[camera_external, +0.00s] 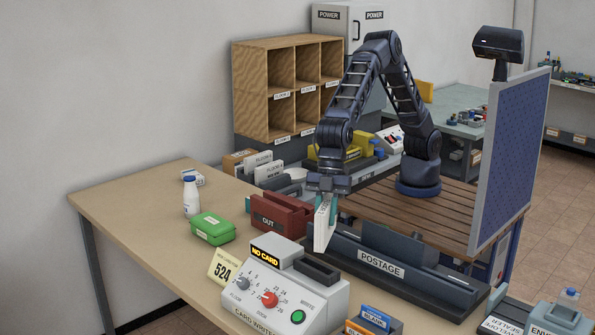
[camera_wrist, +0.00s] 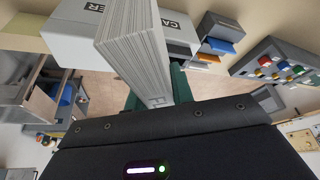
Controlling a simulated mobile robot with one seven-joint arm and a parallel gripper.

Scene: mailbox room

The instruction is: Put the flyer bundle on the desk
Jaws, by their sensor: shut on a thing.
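My gripper (camera_external: 327,197) is shut on the flyer bundle (camera_external: 321,228), a white block of thin stacked sheets. The bundle hangs upright below the jaws, in the air close to the right of the red OUT tray. In the wrist view the bundle (camera_wrist: 137,45) extends away from my gripper (camera_wrist: 157,98), its layered page edges showing; a teal finger shows beside it. The desk (camera_external: 140,208) is the long tan table at the left of the external view. The gap between the bundle's lower end and the surface below is hard to judge.
The red OUT tray (camera_external: 282,212), green box (camera_external: 212,229), white bottle (camera_external: 191,197) and card writer (camera_external: 287,295) stand on the desk. A dark POSTAGE unit (camera_external: 385,262) lies right of the bundle. The desk's left part is mostly clear.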

